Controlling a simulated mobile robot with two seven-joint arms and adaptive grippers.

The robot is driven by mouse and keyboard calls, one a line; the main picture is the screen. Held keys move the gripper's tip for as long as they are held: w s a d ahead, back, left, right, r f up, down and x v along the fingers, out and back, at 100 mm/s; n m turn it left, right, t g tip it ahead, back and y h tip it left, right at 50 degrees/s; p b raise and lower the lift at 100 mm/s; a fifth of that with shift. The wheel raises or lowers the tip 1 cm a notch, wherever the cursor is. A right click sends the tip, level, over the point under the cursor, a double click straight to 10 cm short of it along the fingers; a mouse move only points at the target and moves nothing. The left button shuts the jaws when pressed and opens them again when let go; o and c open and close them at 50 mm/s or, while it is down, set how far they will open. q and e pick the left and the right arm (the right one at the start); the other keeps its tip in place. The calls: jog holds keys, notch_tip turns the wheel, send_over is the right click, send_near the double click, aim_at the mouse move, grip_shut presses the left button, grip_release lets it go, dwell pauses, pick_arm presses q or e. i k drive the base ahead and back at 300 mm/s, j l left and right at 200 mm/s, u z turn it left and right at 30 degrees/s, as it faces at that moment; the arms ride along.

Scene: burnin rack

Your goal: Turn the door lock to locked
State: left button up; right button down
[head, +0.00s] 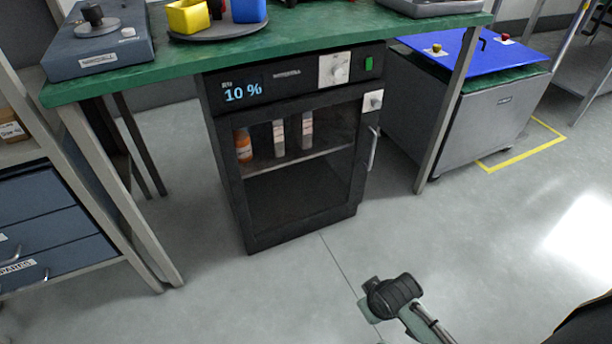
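A black dry cabinet (299,170) with a glass door stands under the green bench. Its door looks closed. The door lock (373,101) is a small pale plate with a knob at the door's upper right corner, above the vertical door handle (373,150). The knob's exact angle is too small to read. My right gripper (372,302) is low in front of the cabinet, below and well apart from the lock, touching nothing visible. Its fingers are seen from above, and their opening is unclear. My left gripper is out of view.
The cabinet panel has a display reading 10 %, a dial (334,69) and a green switch (369,64). Bottles stand on the inner shelf. A bench leg (447,115) and a grey cabinet with a blue top (470,60) stand to the right. The floor in front is clear.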

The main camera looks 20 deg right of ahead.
aim_at(376, 105)
jog(key=l+z, duration=0.1)
jog(key=l, duration=0.8)
jog(key=i+l, duration=0.1)
jog(key=l, duration=0.75)
jog(key=l+z, duration=0.15)
jog(key=l, duration=0.75)
jog(key=i, duration=0.05)
